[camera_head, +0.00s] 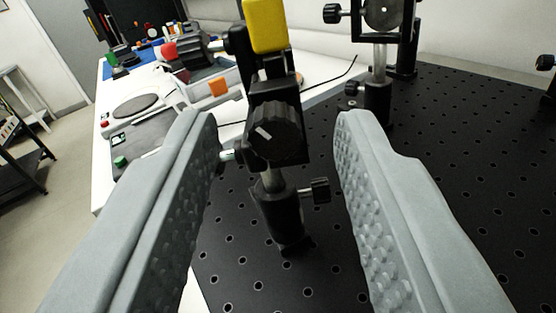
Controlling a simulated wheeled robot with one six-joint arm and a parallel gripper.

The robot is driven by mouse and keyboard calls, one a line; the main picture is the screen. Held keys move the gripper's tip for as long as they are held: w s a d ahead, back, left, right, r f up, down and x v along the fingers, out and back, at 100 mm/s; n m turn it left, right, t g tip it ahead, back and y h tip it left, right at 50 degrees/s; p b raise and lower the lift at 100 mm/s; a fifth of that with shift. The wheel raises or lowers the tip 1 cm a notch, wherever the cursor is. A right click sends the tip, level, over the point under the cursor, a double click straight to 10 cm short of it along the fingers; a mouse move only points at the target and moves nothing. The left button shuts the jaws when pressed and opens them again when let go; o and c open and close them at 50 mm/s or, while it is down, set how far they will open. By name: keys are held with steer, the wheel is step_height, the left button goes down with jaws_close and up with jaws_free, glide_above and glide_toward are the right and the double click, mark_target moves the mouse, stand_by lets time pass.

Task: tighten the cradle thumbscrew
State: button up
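My gripper (278,128) is open, with one grey textured finger on each side of a black post-mounted holder. A large ribbed black knob (275,132) with a white mark faces me between the fingertips. It looks like the cradle thumbscrew, and a gap shows on both sides of it. The cradle (275,88) is black and sits above and behind the knob, with a yellow block (265,25) at its top. Its post holder (283,215) stands upright on the black breadboard (450,190). A smaller black side knob (320,190) sticks out to the right, lower down.
Behind on the right stands another post mount (377,95) with a round optic (382,12). A white instrument (150,110) and small coloured items lie on the white bench at left. A dark cart (22,150) stands on the floor far left. The breadboard's right side is mostly clear.

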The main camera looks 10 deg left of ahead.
steer(key=shift+s, duration=0.1)
steer(key=s+d, duration=0.1)
steer(key=s, duration=1.6)
steer(key=shift+d, duration=0.2)
steer(key=s+a+r+t+h, duration=0.2)
steer(key=a+r, duration=0.4)
steer(key=a, duration=0.1)
steer(key=s+a+f+n+g, duration=0.1)
steer(key=s+a+f+g, duration=0.1)
steer(key=s+a, duration=1.1)
steer(key=shift+s+a+f+g+y, duration=0.25)
steer(key=shift+a+f+y, duration=0.2)
steer(key=shift+a, duration=0.65)
steer(key=shift+w+d, duration=0.1)
stand_by(1.9)
